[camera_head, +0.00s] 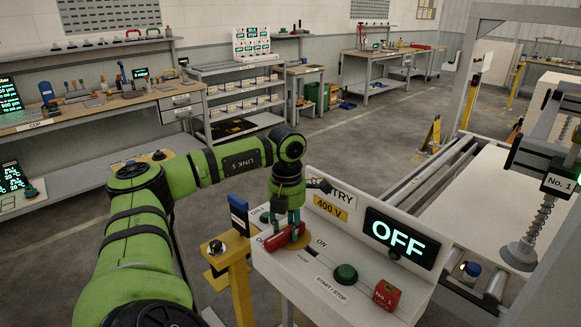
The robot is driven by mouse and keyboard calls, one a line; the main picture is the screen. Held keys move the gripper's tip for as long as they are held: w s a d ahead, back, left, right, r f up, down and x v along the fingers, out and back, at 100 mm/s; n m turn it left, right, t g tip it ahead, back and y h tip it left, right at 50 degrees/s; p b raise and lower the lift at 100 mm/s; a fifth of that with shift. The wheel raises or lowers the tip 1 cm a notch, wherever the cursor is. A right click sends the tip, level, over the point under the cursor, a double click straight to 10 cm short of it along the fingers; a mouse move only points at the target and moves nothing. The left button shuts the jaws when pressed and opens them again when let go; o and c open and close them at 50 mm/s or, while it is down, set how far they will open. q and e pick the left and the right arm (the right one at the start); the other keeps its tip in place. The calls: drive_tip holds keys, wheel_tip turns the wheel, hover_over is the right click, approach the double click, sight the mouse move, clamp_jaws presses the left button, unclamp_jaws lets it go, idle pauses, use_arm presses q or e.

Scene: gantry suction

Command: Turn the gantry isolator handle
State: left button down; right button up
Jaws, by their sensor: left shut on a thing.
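The isolator handle (284,238) is a red bar on a round yellow plate, at the left end of the white gantry console (325,262). It lies slanted, its near end toward the lower left. My left gripper (293,222) points down from above and is shut on the handle; its fingers hide part of it. An "ON" label stands to the right of the handle. The console's display (398,238) reads "OFF" in green. My right gripper is not in view.
The gantry suction cup (521,254) hangs at the right. Benches line the back; the floor between is open.

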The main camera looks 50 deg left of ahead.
sight(288, 227)
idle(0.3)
use_arm(q)
drive_tip(key=c, duration=0.8)
unclamp_jaws()
wheel_tip(288, 227, up, 12)
